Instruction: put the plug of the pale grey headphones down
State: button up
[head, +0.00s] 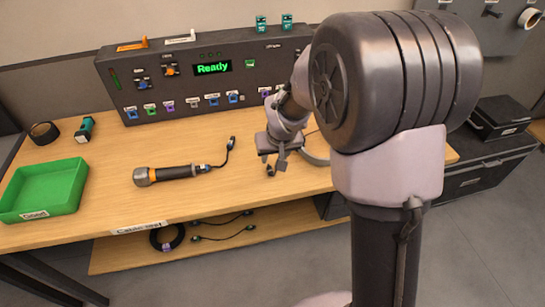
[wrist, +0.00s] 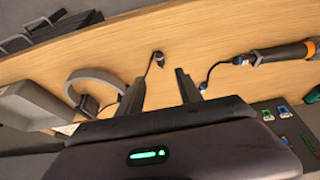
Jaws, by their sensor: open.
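The pale grey headphones (wrist: 92,82) lie on the wooden tabletop, left of my gripper in the wrist view. In the head view their band (head: 314,158) shows partly behind my arm. A small dark plug (wrist: 158,57) with a short piece of dark cable is just beyond my fingertips in the wrist view, in line with the gap between them. It seems to rest on the wood. My gripper (wrist: 159,77) is open, with a finger on either side of that gap and nothing clamped. In the head view my gripper (head: 272,165) is low over the table.
A black microphone (head: 170,174) with a dark cable lies left of my gripper. A green tray (head: 42,190) stands at the table's left end. The console (head: 200,75) with a "Ready" display stands along the back. Bare wood lies in front of my gripper.

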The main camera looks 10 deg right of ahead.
jog(key=s+a+r+m, duration=0.1)
jog(key=s+r+m, duration=0.1)
jog(key=s+r, duration=1.2)
jog(key=s+a+r+m+t+y, duration=0.1)
jog(key=s+a+r+m+y, duration=0.1)
jog(key=s, duration=1.1)
jog(key=shift+s+a+r, duration=0.25)
jog(key=shift+s+a, duration=0.15)
jog(key=shift+a, duration=0.05)
jog(key=shift+w+r, duration=0.1)
